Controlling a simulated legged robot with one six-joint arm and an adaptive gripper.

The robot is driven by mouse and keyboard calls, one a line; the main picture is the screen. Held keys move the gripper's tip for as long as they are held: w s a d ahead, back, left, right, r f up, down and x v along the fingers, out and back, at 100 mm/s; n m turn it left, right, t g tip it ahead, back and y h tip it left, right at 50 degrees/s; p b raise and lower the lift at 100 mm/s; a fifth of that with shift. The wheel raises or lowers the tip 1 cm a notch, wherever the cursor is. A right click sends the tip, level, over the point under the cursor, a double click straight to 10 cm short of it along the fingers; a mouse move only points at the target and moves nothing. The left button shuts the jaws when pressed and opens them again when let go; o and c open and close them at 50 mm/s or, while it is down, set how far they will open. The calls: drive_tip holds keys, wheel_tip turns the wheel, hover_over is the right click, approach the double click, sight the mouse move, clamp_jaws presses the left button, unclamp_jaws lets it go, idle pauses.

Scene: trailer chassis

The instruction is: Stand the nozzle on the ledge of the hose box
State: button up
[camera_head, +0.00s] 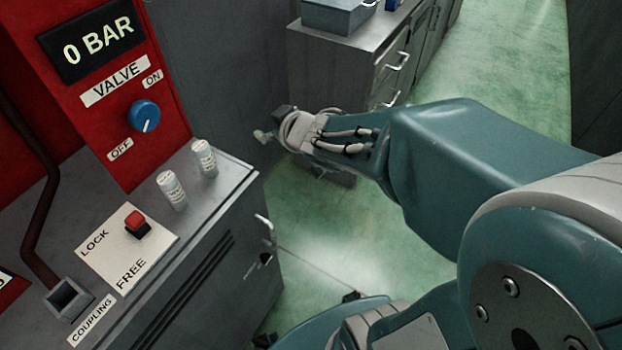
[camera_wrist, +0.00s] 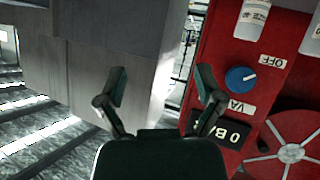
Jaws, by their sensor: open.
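No nozzle can be made out in either view. A red housing (camera_head: 150,80) stands at the left of the head view, with a "0 BAR" display and a blue valve knob (camera_head: 144,116). It also shows upside down in the wrist view (camera_wrist: 232,62), with a red spoked wheel (camera_wrist: 288,152) beside it. I cannot tell which part is the hose box's ledge. My gripper (camera_head: 264,135) is out over the floor, right of the housing and apart from it. In the wrist view its two fingers (camera_wrist: 162,88) are spread, with nothing between them.
A grey cabinet top (camera_head: 225,185) carries two white bottles (camera_head: 172,190), a red-capped lever (camera_head: 137,224) and a square coupling socket (camera_head: 68,297). A dark red pipe (camera_head: 40,215) runs down to the socket. Another grey cabinet (camera_head: 340,60) stands behind. Green floor (camera_head: 510,70) is clear at right.

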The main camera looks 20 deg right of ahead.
drive_tip(key=s+d+r+m+g+h, duration=0.3)
drive_tip(key=s+d+m+h, duration=0.1)
drive_tip(key=s, duration=0.4)
drive_tip(key=s+a+m+g+y, duration=0.1)
drive_tip(key=s+a+g, duration=0.2)
drive_tip(key=s, duration=0.8)
drive_tip(key=shift+s+a+g+y, duration=0.2)
drive_tip(key=shift+a+g+y, duration=0.2)
drive_tip(key=shift+a, duration=0.3)
